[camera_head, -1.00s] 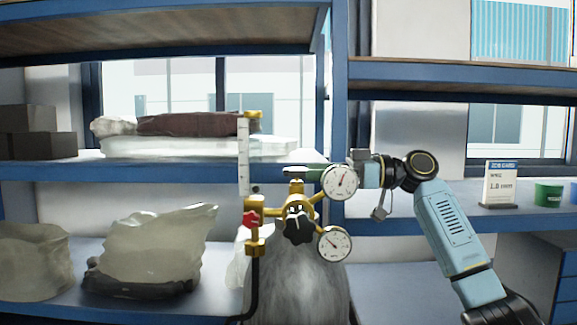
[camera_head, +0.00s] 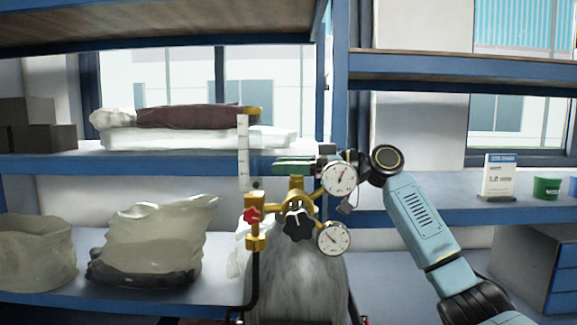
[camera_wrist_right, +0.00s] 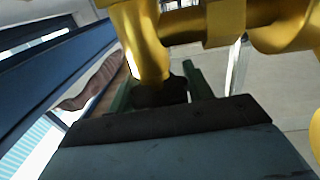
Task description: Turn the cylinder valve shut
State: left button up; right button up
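The brass cylinder valve and regulator (camera_head: 296,190) sit on top of a grey cylinder (camera_head: 300,285) in the middle of the head view. My right gripper (camera_head: 292,166) reaches in from the right at the valve's top, its green fingers level. In the right wrist view the gripper (camera_wrist_right: 160,88) has a finger on each side of the dark valve handwheel (camera_wrist_right: 160,93), which fills the gap between them. The handwheel is hard to make out in the head view. A black star knob (camera_head: 297,223) and a red knob (camera_head: 251,215) sit lower. My left gripper is not in view.
Two round gauges, upper (camera_head: 340,178) and lower (camera_head: 333,238), sit close to my right wrist. A black hose (camera_head: 254,285) hangs at the left. Blue shelving (camera_head: 340,110) stands behind, with wrapped bags (camera_head: 155,240), a sign (camera_head: 499,177) and a green cup (camera_head: 546,188).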

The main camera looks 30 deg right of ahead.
jog(key=shift+c, duration=1.2)
jog(key=shift+f+m+t+h+b, duration=0.15)
jog(key=shift+m+t+h+b, duration=0.25)
jog(key=shift+t, duration=0.1)
jog(key=shift+w+d+m+t+h, duration=0.1)
jog(key=shift+d+m+t+h, duration=0.05)
jog(key=shift+m+t+h, duration=0.85)
jog(key=shift+w+d+m+t+h, duration=0.1)
jog(key=shift+m+t+h, duration=0.7)
jog(key=shift+h, duration=0.3)
jog(key=o, duration=1)
jog(key=shift+c, duration=0.2)
notch_tip(320, 180, up, 10)
jog(key=shift+r+p, duration=0.15)
jog(key=shift+p, duration=0.15)
